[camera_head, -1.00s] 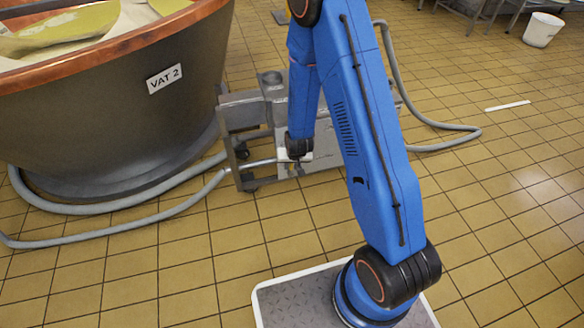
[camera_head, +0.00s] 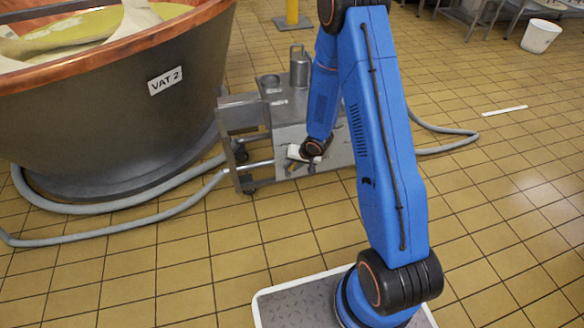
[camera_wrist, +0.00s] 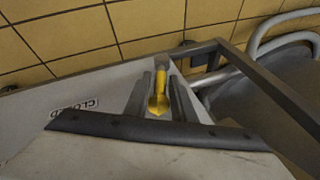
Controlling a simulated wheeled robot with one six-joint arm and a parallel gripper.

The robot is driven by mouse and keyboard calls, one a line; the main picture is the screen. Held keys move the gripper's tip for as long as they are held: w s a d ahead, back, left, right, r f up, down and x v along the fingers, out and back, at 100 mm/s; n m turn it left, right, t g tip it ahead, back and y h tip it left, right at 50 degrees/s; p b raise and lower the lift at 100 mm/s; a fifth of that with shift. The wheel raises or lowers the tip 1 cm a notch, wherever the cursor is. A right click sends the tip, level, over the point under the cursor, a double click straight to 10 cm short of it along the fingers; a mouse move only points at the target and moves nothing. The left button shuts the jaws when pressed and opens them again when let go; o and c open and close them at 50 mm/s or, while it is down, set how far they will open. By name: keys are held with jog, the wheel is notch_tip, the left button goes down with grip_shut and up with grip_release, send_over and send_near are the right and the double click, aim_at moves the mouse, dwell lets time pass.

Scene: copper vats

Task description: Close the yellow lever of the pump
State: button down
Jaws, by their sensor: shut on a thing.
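The steel pump (camera_head: 289,108) stands beside the copper vat, with my gripper (camera_head: 293,165) low at its near side. In the wrist view the yellow lever (camera_wrist: 158,101) lies between the two grey fingers of my gripper (camera_wrist: 161,80), which is shut on it. A white label (camera_wrist: 78,110) that appears to read CLOSED is on the pump panel, left of the lever. In the head view the lever is too small to make out clearly.
The copper-rimmed vat (camera_head: 120,110), marked VAT 2, stands at the left. Grey hoses (camera_head: 120,232) run over the tiled floor around its foot and right of the pump. A white bucket (camera_head: 542,35) stands at the far right. The floor on the right is mostly clear.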

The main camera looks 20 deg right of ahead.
jog(key=d+f+m+t+y, duration=0.1)
jog(key=d+f+m+y, duration=0.2)
jog(key=y, duration=0.9)
jog(key=shift+d+f+t+y, duration=0.3)
jog(key=shift+f+t+y, duration=0.1)
jog(key=shift+f, duration=0.75)
jog(key=c, duration=1.7)
grip_release()
jog(key=shift+c, duration=0.2)
jog(key=v, duration=1.7)
